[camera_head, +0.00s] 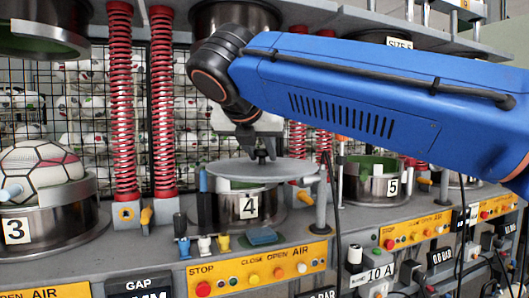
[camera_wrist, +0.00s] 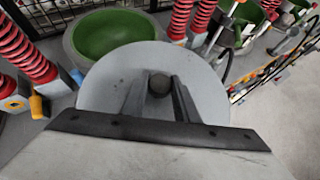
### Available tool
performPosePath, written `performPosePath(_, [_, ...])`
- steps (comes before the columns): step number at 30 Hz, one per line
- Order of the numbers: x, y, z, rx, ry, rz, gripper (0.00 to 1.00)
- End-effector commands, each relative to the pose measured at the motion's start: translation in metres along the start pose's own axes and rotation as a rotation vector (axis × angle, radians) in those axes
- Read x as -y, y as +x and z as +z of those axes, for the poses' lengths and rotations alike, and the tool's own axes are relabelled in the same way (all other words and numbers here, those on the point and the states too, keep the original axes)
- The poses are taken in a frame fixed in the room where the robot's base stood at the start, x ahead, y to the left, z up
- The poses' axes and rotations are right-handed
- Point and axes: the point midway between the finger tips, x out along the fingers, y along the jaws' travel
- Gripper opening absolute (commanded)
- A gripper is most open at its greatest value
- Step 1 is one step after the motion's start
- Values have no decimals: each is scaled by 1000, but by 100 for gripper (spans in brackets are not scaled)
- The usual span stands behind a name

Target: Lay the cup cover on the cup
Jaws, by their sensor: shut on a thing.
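The cup cover (camera_head: 232,168) is a flat grey disc with a dark knob. My gripper (camera_head: 262,155) is shut on this knob and holds the cover roughly level. In the wrist view the cover (camera_wrist: 110,82) fills the middle, with the fingers (camera_wrist: 159,88) on either side of the knob. The metal cup marked 4 (camera_head: 273,207) stands below the cover in the head view, its opening mostly hidden. In the wrist view a green-lined cup (camera_wrist: 110,38), apparently this one, lies beyond the cover, up and left. The cover hides its near rim, so whether they touch cannot be told.
Red springs (camera_head: 163,100) and a wire mesh stand behind. Cup 3 (camera_head: 48,228) holds a ball at left; cup 5 (camera_head: 378,190) is at right. Levers and pegs (camera_head: 321,205) flank cup 4. A yellow button panel (camera_head: 255,272) runs along the front.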

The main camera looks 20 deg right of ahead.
Motion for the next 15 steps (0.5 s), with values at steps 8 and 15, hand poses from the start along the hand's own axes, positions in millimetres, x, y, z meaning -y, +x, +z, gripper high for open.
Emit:
performPosePath(8, [-14,18,13,1,0,-2,0])
performPosePath(15, [-26,33,24,1,1,-1,0])
